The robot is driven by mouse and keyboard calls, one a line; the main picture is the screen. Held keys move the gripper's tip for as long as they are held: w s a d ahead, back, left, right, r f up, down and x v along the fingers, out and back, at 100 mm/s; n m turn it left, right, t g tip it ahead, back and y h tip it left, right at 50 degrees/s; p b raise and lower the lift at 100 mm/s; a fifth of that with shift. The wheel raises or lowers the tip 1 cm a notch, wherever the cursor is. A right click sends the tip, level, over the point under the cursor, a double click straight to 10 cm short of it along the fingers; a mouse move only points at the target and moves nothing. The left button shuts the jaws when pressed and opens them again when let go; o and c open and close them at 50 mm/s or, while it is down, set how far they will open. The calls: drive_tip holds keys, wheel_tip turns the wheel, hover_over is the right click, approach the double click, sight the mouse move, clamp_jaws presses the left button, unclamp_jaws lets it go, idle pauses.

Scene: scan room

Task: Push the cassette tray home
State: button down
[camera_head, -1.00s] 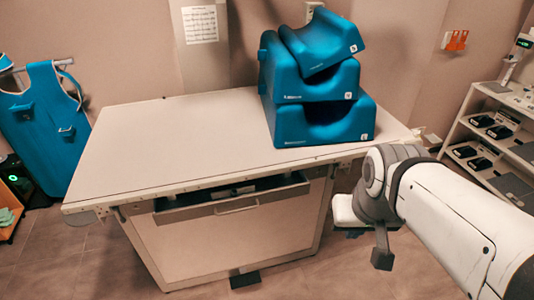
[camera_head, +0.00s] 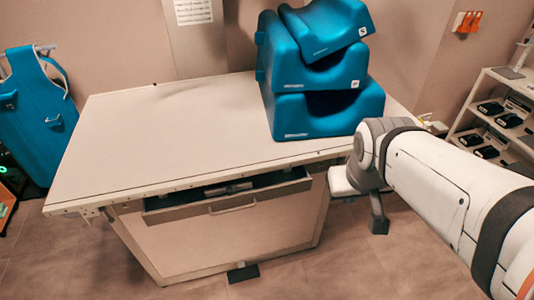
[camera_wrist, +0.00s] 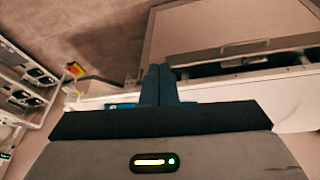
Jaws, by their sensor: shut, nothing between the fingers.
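The cassette tray (camera_head: 228,204) is a shallow drawer with a bar handle, under the front edge of the table. It sticks out, and its dark inside shows from above. The tray front also shows in the wrist view (camera_wrist: 285,42), to the right of my fingers. My gripper (camera_wrist: 159,72) is shut and empty, its two dark fingers side by side. They appear apart from the tray. In the head view my arm reaches in from the right and ends beside the table's front right corner; I cannot make out the fingertips there.
The pale table top (camera_head: 170,130) is mostly clear. Blue foam supports (camera_head: 310,115) are stacked at its right back. A blue apron (camera_head: 38,125) hangs at left. A shelf unit (camera_head: 482,92) stands at right.

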drive_tip(key=w+d+f+n+t+y+b, duration=0.25)
drive_tip(key=w+f+n+t+b, duration=0.55)
drive_tip(key=w+f+n+b, duration=0.9)
drive_tip(key=s+a+f+n+g+y+b, duration=0.1)
drive_tip(key=a+f+n+g+y+b, duration=0.1)
drive_tip(key=a+f+n+y+b, duration=0.45)
drive_tip(key=a+f+n+g+y+b, duration=0.1)
drive_tip(key=a+f+n+y+b, duration=0.2)
drive_tip(key=f+n+y+b, duration=0.55)
drive_tip(key=w+a+m, duration=0.1)
drive_tip(key=w+a, duration=0.1)
drive_tip(key=a, duration=0.1)
drive_tip(key=w+a+f, duration=0.1)
drive_tip(key=w+a, duration=0.1)
drive_tip(key=a, duration=0.1)
drive_tip(key=w+a+m+h+p, duration=0.1)
drive_tip(key=w+a, duration=0.1)
drive_tip(key=a, duration=0.1)
drive_tip(key=shift+w+a+f+m, duration=0.3)
drive_tip(key=shift+w+a+f, duration=0.05)
drive_tip(key=shift+w+a, duration=0.15)
drive_tip(key=shift+w, duration=0.45)
